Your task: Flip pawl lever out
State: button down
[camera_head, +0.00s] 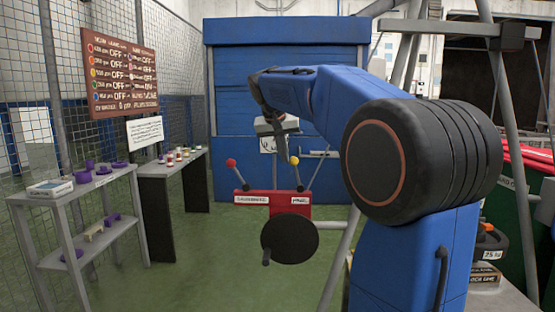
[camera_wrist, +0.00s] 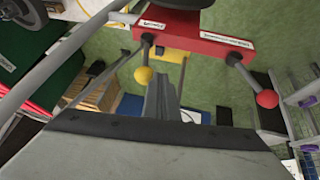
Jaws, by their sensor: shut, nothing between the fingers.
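The pawl lever is a thin rod with a yellow ball knob (camera_head: 294,160), standing up from the right part of a red housing (camera_head: 272,197) with a small label below it. In the wrist view its yellow knob (camera_wrist: 143,75) shows close to the left of my fingers. A second lever with a red knob (camera_head: 231,162) leans out at the left; it also shows at right in the wrist view (camera_wrist: 267,98). My gripper (camera_head: 282,155) points down beside the yellow knob, its fingers (camera_wrist: 162,88) shut and empty. Whether they touch the knob I cannot tell.
A black crank disc (camera_head: 289,239) with a handle is on the housing's front. A grey diagonal post (camera_head: 341,255) stands right of it. Shelves with purple parts (camera_head: 80,190) are at left, a blue shutter (camera_head: 235,85) behind. Green floor left of the housing is clear.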

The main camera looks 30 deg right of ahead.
jog(key=d+y, duration=0.1)
jog(key=s+d+t+y, duration=0.1)
jog(key=s+d+r+m, duration=0.1)
jog(key=shift+s+d+t+y, duration=0.25)
jog(key=shift+d+t+y, duration=0.1)
jog(key=shift+t+y, duration=0.05)
jog(key=s+d+t+y, duration=0.1)
jog(key=s+d, duration=0.2)
jog(key=d, duration=0.2)
jog(key=shift+s+f+m+y, duration=0.25)
jog(key=shift+f+m+y, duration=0.05)
jog(key=shift+f+y, duration=0.1)
jog(key=shift+s+d+f, duration=0.1)
jog(key=shift+d+f, duration=0.05)
jog(key=shift+d, duration=0.05)
send_near(296, 158)
jog(key=s+d+r, duration=0.3)
jog(key=s+r, duration=0.1)
jog(key=s, duration=0.1)
jog(key=shift+s+d, duration=0.25)
jog(key=shift+d, duration=0.05)
